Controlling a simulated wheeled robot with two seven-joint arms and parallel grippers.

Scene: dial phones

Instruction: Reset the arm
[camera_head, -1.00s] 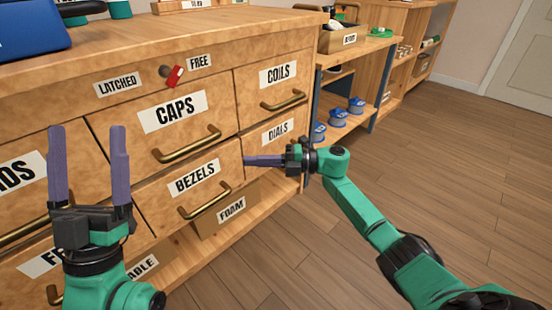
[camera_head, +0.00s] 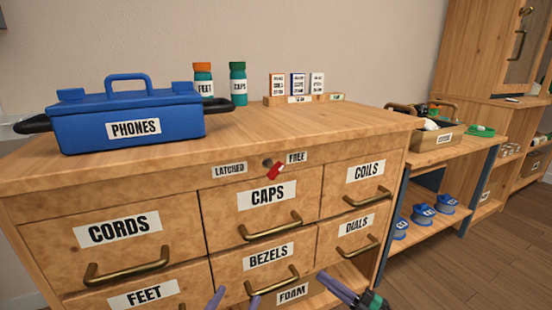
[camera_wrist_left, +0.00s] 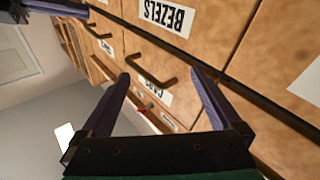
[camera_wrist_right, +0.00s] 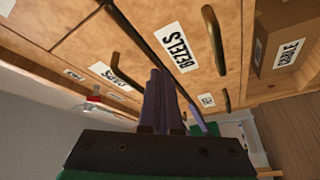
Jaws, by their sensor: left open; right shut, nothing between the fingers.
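My left gripper (camera_head: 235,299) shows only its purple fingertips at the bottom edge of the head view, in front of the cabinet. In the left wrist view its fingers (camera_wrist_left: 162,82) are spread with nothing between them. My right gripper (camera_head: 335,288) is at the bottom of the head view, right of the left one, near the FOAM label. In the right wrist view its fingers (camera_wrist_right: 158,85) are together and empty. The wooden drawer cabinet (camera_head: 230,205) has its visible drawers closed. Most of both arms is out of the head view.
A blue PHONES case (camera_head: 80,130), two bottles (camera_head: 238,85) and a small card rack (camera_head: 297,90) stand on the cabinet top. A red latch tab (camera_head: 276,172) sits between the LATCHED and FREE labels. Shelves with blue spools (camera_head: 422,217) stand at right.

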